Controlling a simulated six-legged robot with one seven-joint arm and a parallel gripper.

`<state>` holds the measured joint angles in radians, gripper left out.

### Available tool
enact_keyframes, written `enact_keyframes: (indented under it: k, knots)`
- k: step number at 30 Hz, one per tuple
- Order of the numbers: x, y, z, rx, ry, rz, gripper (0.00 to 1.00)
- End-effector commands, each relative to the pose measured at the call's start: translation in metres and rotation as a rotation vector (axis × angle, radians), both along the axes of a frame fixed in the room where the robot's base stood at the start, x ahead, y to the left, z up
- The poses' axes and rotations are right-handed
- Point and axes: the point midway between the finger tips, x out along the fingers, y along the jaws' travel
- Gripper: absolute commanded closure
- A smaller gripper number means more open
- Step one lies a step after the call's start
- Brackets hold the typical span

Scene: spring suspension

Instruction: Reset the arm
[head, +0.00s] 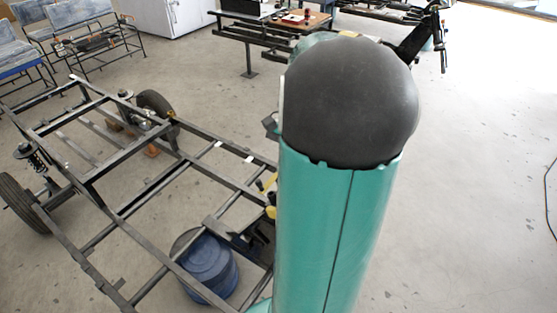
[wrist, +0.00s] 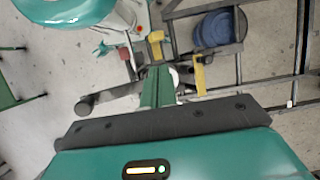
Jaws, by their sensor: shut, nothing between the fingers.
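My gripper (wrist: 158,72) shows in the wrist view, with its two green fingers together and nothing between them. It points down over the area beside the dark metal frame. Behind the fingers are the gripper's dark bolted bar and green housing with a small lit panel. In the head view a green arm link of mine with a dark rounded cap fills the middle right, and the gripper cannot be made out there.
A dark vehicle frame (head: 118,215) with wheels and springs covers the left. A blue bucket (head: 207,268) stands within its near end. Yellow parts (wrist: 200,73) sit near my gripper's fingers in view. A wooden-topped table (head: 305,22) is behind. Floor at right is clear.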

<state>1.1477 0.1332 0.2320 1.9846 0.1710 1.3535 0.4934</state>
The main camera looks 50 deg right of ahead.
Motion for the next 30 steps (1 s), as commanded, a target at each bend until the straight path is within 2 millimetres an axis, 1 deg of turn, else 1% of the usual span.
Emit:
enact_keyframes:
  k: [10,11,14,17,22,24,26,27,30]
  knots:
    - [0.001,0.001,0.001,-0.005,-0.001,0.007,1.0]
    - [0.002,0.003,0.001,-0.01,-0.004,0.015,1.0]
    - [0.009,0.018,0.008,-0.049,-0.018,0.08,1.0]
    - [0.021,0.045,0.019,-0.117,-0.053,0.198,1.0]
    - [0.035,0.102,0.04,-0.253,-0.142,0.448,1.0]
    - [0.038,0.125,0.047,-0.305,-0.187,0.552,1.0]
    - [0.039,0.144,0.053,-0.348,-0.227,0.64,1.0]
    - [0.039,0.157,0.057,-0.374,-0.255,0.698,1.0]
    - [0.036,0.187,0.065,-0.439,-0.334,0.843,1.0]
